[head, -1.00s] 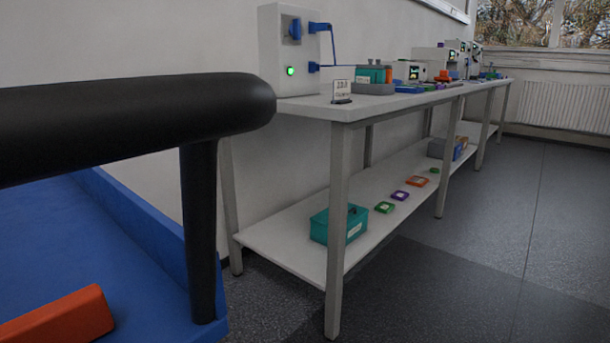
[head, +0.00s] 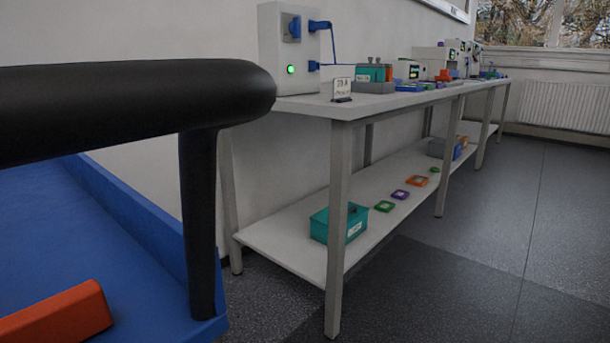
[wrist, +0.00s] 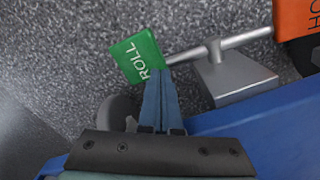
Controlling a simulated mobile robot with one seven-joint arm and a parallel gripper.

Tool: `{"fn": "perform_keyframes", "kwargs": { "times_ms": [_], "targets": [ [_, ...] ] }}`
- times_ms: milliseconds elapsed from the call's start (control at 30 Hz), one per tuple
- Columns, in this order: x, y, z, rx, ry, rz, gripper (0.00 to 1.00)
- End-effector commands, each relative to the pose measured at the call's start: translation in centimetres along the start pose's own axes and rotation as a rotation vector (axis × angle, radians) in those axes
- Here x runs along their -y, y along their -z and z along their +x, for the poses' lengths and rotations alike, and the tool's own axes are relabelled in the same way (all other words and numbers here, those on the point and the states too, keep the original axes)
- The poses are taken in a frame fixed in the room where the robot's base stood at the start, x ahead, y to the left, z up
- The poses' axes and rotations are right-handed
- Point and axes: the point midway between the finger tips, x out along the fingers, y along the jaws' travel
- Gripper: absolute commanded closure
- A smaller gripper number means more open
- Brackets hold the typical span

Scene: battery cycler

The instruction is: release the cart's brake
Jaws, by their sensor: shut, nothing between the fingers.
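The brake of the cart shows in the wrist view as a metal bar (wrist: 240,40) on a grey bracket (wrist: 235,78). A green plate (wrist: 137,55) marked "ROLL" is at its left end. An orange plate (wrist: 297,15), partly cut off, is at its right end. My gripper (wrist: 163,72) is shut and empty, its blue fingertips at the green plate's lower right edge; I cannot tell whether they touch. The cart's blue body (wrist: 260,125) is to the right. The head view shows its blue deck (head: 80,230) and black handle (head: 120,110); the brake and gripper are not visible there.
An orange block (head: 60,315) lies on the cart's deck. A long workbench (head: 300,105) with devices stands along the wall, with a teal box (head: 338,223) and small trays on its lower shelf. The floor (head: 480,260) right of the bench is clear.

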Motion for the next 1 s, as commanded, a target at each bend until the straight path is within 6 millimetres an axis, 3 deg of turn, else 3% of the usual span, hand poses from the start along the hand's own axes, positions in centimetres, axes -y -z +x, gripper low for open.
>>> {"fn": "perform_keyframes", "kwargs": {
  "times_ms": [800,1000],
  "targets": [
    [0.0,0.0,-6.4,0.0,0.0,0.0,1.0],
    [0.0,0.0,-6.8,0.0,0.0,0.0,1.0]
  ]
}}
